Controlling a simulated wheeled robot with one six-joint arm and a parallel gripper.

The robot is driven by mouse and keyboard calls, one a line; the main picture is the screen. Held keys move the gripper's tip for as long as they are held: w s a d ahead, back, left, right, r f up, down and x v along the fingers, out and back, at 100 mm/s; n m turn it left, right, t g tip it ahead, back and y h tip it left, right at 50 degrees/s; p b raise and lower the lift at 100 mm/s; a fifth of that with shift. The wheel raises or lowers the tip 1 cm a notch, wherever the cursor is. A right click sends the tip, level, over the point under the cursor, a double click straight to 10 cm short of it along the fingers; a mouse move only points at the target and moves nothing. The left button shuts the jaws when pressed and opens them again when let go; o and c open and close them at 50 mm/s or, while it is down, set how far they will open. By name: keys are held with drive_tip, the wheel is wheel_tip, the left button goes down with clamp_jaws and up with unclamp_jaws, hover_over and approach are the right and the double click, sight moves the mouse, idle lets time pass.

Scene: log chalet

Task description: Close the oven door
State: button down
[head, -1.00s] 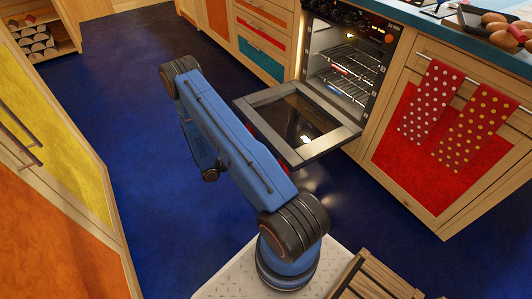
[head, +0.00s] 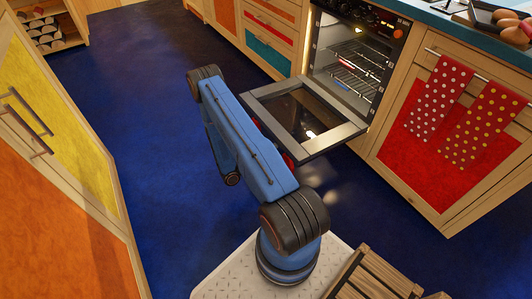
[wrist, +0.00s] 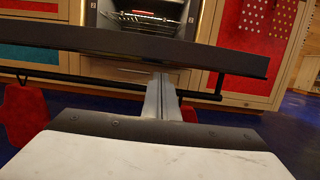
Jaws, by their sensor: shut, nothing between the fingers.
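The oven (head: 358,50) stands at the upper right in the head view, its lit racks in plain sight. Its door (head: 265,93) is open, hanging out about level, with a grey frame around dark glass. In the wrist view the door (wrist: 160,45) is a dark slab across the upper part, with a dark handle bar (wrist: 85,80) below it. My gripper (wrist: 160,82) is shut and empty, its grey fingers upright just under the door edge at the handle bar. I cannot tell whether they touch. In the head view my arm hides the gripper.
Red pieces (wrist: 22,115) show below the handle bar. A red-fronted cabinet (head: 440,150) with dotted towels (head: 483,125) stands right of the oven. Drawers (head: 265,50) are to its left. A yellow and orange cabinet (head: 45,90) lines the left side. The blue floor (head: 150,100) between is clear.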

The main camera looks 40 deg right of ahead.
drive_tip(key=shift+x, duration=1.85)
drive_tip(key=shift+r, duration=0.15)
